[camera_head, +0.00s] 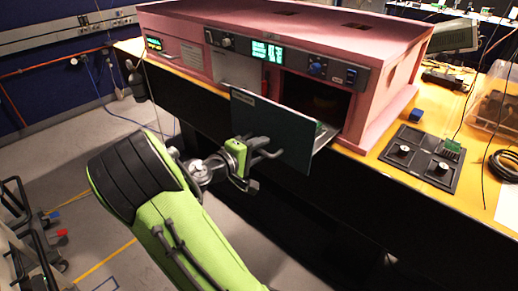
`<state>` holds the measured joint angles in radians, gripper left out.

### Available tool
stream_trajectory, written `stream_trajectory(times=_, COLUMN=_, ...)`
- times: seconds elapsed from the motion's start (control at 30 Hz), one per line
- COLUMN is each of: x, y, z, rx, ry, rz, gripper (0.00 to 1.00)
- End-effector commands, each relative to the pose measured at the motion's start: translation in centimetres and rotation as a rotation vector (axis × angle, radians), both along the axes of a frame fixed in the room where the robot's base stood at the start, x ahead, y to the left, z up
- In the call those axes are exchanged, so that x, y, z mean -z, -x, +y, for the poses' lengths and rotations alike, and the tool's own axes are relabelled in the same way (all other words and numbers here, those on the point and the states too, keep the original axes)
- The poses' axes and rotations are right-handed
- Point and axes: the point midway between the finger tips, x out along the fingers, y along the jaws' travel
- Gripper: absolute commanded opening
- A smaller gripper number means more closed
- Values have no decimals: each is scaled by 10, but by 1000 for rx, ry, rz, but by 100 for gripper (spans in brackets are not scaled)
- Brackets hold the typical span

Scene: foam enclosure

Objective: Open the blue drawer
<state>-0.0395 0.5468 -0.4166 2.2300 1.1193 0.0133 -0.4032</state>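The blue drawer's dark blue-green front panel (272,128) stands well out from the pink foam enclosure (300,30). A strip of the drawer's tray shows behind the panel's right edge, below a dark opening (315,98) in the enclosure. A small label is near the panel's top left. My gripper (262,168) is in front of the panel's lower left part, with its grey fingers close to the panel face. I cannot tell whether the fingers touch it or hold anything.
The enclosure rests on a yellow table top (420,180) with a black front side. A black knob panel (420,160), a small blue block (416,115) and a clear bin (495,105) are at the right.

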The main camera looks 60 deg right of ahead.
Motion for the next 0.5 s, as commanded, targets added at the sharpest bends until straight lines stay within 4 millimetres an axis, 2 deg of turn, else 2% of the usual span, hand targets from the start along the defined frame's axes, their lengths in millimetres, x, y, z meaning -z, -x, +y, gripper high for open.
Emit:
stream_trajectory(times=0.27, x=-1, y=-1, z=3, rx=-2, ry=0, rz=1, gripper=34)
stream_trajectory(times=0.37, x=-5, y=-4, z=18, rx=-7, ry=0, rz=3, gripper=34)
stream_trajectory(times=0.5, x=-15, y=-11, z=55, rx=-10, ry=-1, rz=3, gripper=34)
